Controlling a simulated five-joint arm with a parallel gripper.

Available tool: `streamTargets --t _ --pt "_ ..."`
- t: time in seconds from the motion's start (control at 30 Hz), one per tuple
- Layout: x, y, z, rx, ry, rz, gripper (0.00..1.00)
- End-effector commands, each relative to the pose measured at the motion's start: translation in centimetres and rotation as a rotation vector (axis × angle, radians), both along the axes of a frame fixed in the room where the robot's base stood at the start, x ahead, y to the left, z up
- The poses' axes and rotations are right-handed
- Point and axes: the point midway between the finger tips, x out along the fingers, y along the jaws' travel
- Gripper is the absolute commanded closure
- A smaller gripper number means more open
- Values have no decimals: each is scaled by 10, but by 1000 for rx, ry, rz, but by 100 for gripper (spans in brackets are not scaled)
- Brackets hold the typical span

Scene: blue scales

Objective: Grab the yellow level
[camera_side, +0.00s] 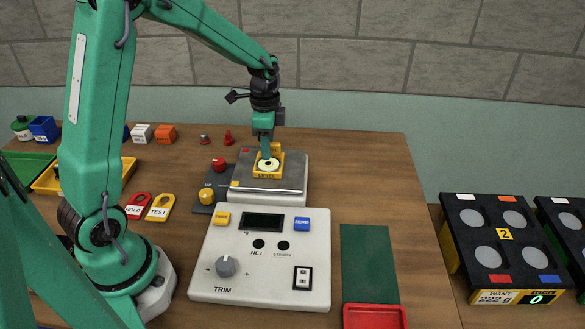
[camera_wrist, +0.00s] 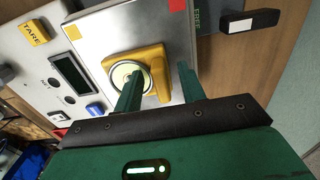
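The yellow level (camera_side: 267,175) stands on the metal pan of the scale (camera_side: 243,184). It has a round white-green vial and an upright yellow part behind it. In the wrist view the level (camera_wrist: 157,72) shows with its upright part between the two green fingers. My gripper (camera_side: 266,150) is over the level, pointing down. In the wrist view the fingers of my gripper (camera_wrist: 158,84) are apart, one in front of the vial and one beyond the upright part. A small gap seems to show, and the fingertips are partly hidden against the level.
The white control panel (camera_side: 225,290) with a knob and buttons stands in front of the scale. A red button and yellow knob (camera_side: 207,196) are left of it. A green mat (camera_side: 369,262) and red tray (camera_side: 375,317) lie to the right. A black bar (camera_wrist: 249,21) lies beyond the pan.

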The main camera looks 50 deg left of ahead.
Motion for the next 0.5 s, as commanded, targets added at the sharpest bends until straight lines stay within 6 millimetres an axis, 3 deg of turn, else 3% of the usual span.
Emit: streamTargets --t 0.5 --pt "0 0 -1 0 0 0 60"
